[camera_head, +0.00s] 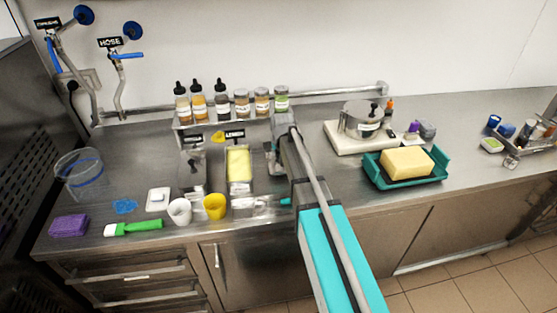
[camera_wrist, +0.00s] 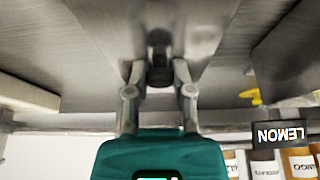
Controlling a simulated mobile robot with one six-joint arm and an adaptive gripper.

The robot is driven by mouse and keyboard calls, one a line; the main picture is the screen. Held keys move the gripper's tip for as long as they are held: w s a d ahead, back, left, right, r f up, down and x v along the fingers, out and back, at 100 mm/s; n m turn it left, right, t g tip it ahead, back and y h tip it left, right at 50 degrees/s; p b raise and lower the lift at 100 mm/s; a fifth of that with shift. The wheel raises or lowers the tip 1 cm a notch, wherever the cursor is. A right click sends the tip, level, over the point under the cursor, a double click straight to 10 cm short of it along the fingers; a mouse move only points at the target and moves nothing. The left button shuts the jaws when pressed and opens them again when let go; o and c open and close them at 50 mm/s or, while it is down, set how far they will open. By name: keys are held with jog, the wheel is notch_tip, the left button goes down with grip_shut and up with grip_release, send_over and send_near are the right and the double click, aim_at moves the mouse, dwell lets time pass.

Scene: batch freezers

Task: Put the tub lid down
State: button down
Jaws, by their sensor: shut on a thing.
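The tub lid (camera_wrist: 195,40) is a shiny steel plate with a dark knob (camera_wrist: 158,62) in the wrist view. My gripper (camera_wrist: 157,74) has its two fingers shut on this knob from both sides. In the head view my gripper (camera_head: 271,158) is just right of the lemon tub, and the arm hides most of the lid. I cannot tell whether the lid touches the counter. The lemon tub (camera_head: 240,187) stands uncovered with pale yellow contents. A second steel tub (camera_head: 193,186) to its left has a dark knob on top.
A row of bottles and jars (camera_head: 240,103) stands on a rack behind the tubs. A white cup (camera_head: 179,211) and yellow cup (camera_head: 215,206) stand in front. A teal tray (camera_head: 376,180) with a yellow block is to the right. Some counter (camera_head: 325,185) is bare between arm and tray.

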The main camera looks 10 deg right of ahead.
jog(key=shift+f+b, duration=0.75)
jog(key=shift+f, duration=0.35)
jog(key=shift+f, duration=0.1)
jog(key=c, duration=0.5)
grip_release()
jog(key=p+v, duration=1.1)
jog(key=v, duration=0.1)
jog(key=shift+s, duration=0.1)
dwell(0.4)
jog(key=s+f+g, duration=0.1)
jog(key=s+g, duration=0.3)
jog(key=s, duration=2)
jog(key=shift+s, duration=0.25)
